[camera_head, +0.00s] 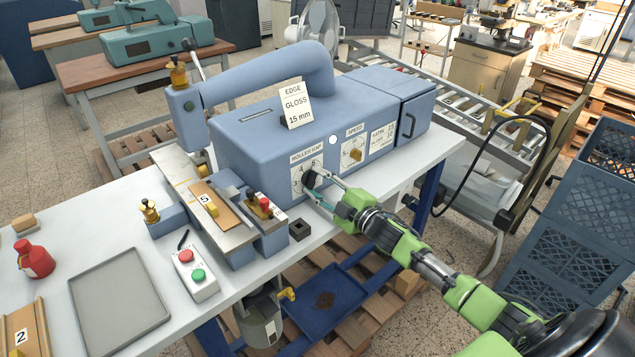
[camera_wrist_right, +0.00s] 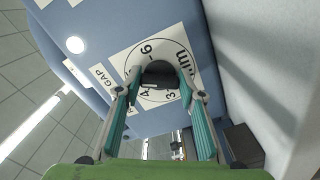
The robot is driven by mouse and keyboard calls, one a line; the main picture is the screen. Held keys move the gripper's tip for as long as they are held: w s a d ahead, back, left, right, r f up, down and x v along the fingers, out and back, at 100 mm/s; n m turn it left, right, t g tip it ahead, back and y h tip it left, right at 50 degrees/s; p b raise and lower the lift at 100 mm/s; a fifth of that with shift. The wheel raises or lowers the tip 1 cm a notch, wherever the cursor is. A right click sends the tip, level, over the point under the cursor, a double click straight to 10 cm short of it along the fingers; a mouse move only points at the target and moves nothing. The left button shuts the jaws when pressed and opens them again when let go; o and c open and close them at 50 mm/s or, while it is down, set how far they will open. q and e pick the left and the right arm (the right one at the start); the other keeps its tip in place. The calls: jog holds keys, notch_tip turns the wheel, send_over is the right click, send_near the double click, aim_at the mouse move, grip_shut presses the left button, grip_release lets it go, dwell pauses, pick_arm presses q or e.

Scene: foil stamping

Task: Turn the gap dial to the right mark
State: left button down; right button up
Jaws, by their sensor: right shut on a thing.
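The blue stamping machine (camera_head: 258,150) stands on the white bench. Its roller gap dial (camera_head: 309,179) is a black knob on a white plate with numbers, low on the front face. My right gripper (camera_head: 314,183) is shut on this knob. In the right wrist view the black knob (camera_wrist_right: 160,76) sits between the two fingers (camera_wrist_right: 159,88), and the numbers 3, 4 and 6 show around it. The fingers and knob hide part of the scale, so I cannot tell the exact setting. A card (camera_head: 293,104) on top reads EDGE, GLOSS, 15 mm. My left gripper is not in view.
A brass speed knob (camera_head: 355,154) is right of the gap dial. A button box (camera_head: 194,272) with red and green buttons, a grey tray (camera_head: 118,297) and a red bottle (camera_head: 34,259) are on the bench. A small dark block (camera_head: 299,230) lies near the bench's front edge.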

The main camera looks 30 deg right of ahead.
dwell(0.4)
jog(key=o, duration=1.1)
jog(key=s, duration=0.4)
jog(key=s+d, duration=0.1)
jog(key=s, duration=0.3)
jog(key=s+d, duration=0.1)
jog(key=s, duration=0.3)
jog(key=shift+d, duration=0.2)
jog(key=shift+w+f, duration=0.1)
